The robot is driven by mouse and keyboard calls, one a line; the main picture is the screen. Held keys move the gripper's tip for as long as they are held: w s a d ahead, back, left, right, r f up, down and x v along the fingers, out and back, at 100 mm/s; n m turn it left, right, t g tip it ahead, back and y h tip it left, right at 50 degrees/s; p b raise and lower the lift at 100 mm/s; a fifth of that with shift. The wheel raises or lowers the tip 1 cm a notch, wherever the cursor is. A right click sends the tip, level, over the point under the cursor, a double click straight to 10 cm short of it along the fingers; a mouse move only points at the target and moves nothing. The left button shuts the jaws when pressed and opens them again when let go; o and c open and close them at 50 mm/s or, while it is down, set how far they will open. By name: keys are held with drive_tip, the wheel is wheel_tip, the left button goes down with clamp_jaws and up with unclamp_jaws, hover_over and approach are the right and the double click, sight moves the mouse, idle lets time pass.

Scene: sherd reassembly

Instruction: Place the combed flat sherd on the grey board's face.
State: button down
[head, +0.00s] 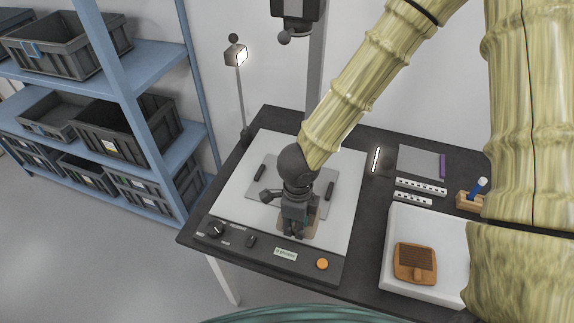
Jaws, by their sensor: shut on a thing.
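My gripper (294,229) points down over the front part of the grey board (343,183). It is shut on a tan flat sherd (312,222), which is largely hidden behind the fingers. Combing on the sherd cannot be made out, and I cannot tell whether it touches the board.
A white tray (398,222) at right holds a brown piece (402,270) with a dark ribbed face. A lamp (236,56) stands behind left; blue shelves (150,120) stand left.

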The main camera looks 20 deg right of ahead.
drive_tip(key=w+d+p, duration=0.1)
drive_tip(key=w, duration=0.4)
drive_tip(key=w+d+p, duration=0.1)
drive_tip(key=w+p, duration=0.1)
drive_tip(key=w, duration=0.3)
drive_tip(key=w+d+f+p, duration=0.1)
drive_tip(key=w+p, duration=0.1)
drive_tip(key=w, duration=0.4)
drive_tip(key=shift+d+f, duration=0.1)
drive_tip(key=shift+d, duration=0.1)
drive_tip(key=shift+w+f+p, duration=0.1)
drive_tip(key=shift+f+p, duration=0.55)
drive_tip(key=shift+f, duration=1.15)
drive_tip(key=shift+f, duration=0.15)
drive_tip(key=c, duration=1.1)
unclamp_jaws()
drive_tip(key=shift+c, duration=0.2)
wheel_tip(320, 180, up, 12)
drive_tip(key=b, duration=0.1)
drive_tip(key=shift+r+b, duration=0.2)
drive_tip(key=shift+b, duration=0.1)
